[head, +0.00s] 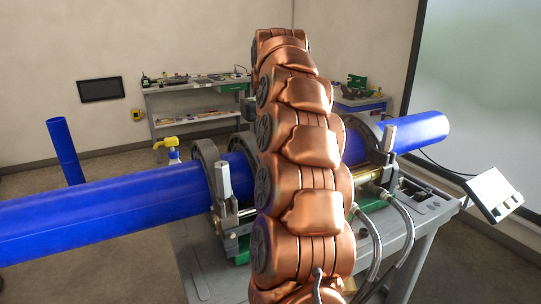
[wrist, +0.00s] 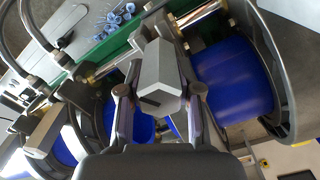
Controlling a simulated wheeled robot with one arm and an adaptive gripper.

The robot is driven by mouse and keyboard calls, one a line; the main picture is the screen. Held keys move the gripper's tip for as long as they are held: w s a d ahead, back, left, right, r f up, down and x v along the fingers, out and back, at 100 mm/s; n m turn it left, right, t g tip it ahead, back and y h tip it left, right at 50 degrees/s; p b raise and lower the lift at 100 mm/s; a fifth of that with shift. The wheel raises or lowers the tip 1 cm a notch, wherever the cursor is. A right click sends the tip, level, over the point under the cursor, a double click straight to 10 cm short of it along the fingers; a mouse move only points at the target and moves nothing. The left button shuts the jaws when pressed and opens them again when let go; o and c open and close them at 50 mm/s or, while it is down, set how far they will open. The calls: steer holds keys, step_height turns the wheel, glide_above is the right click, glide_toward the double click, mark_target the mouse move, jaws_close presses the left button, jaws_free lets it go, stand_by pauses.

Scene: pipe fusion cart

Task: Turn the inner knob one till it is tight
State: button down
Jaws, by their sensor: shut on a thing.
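In the wrist view, a grey angular knob (wrist: 158,72) fills the space between the two fingers of my gripper (wrist: 160,96). The fingers press on its two sides, so my gripper is shut on it. It sits on a clamp over the blue pipe (wrist: 236,80). How tight it is cannot be told. In the head view, my copper-coloured arm hides this knob and my gripper. Another light grey knob (head: 223,180) stands upright on the left clamp ring, and one more (head: 389,138) stands on the right.
Long blue pipes (head: 110,208) run through the clamp rings on the grey cart (head: 205,268). Hoses (head: 405,225) curve at the cart's right, near a tilted screen (head: 494,194). Blue shavings (wrist: 115,20) lie by the green part in the wrist view. A workbench (head: 185,90) stands behind.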

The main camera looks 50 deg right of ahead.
steer(key=shift+m, duration=1)
steer(key=shift+s+m+b, duration=0.1)
steer(key=shift+m+b, duration=0.2)
steer(key=shift+m, duration=1.2)
steer(key=shift+s+m, duration=0.1)
steer(key=shift+m, duration=1.4)
steer(key=shift+m, duration=1)
jaws_free()
